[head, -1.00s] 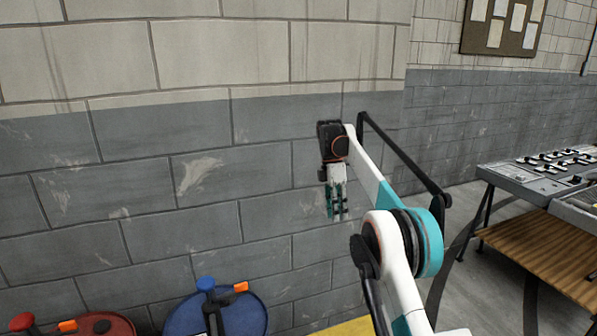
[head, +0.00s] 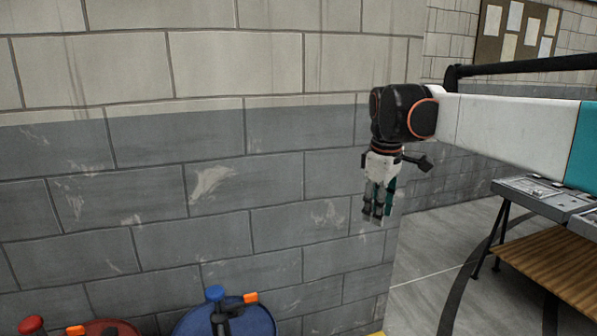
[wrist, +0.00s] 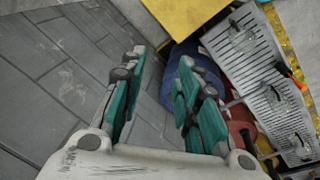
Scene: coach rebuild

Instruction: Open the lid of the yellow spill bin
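A flat yellow surface, apparently the top of the yellow spill bin (wrist: 188,16), shows at the upper edge of the wrist view, partly cut off. In the head view only a sliver of yellow (head: 378,333) shows at the bottom edge. My gripper (head: 376,214) hangs fingers down in front of the wall, above and apart from the bin. In the wrist view its green-padded fingers (wrist: 163,62) are spread, with nothing between them. The bin's front and any handle are out of view.
A blue drum (head: 240,318) and a red drum (head: 108,329) stand along the block wall (head: 200,160). Metal gratings (wrist: 268,85) show in the wrist view. A workbench with a wooden shelf (head: 550,262) stands at the right, with open floor (head: 430,250) before it.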

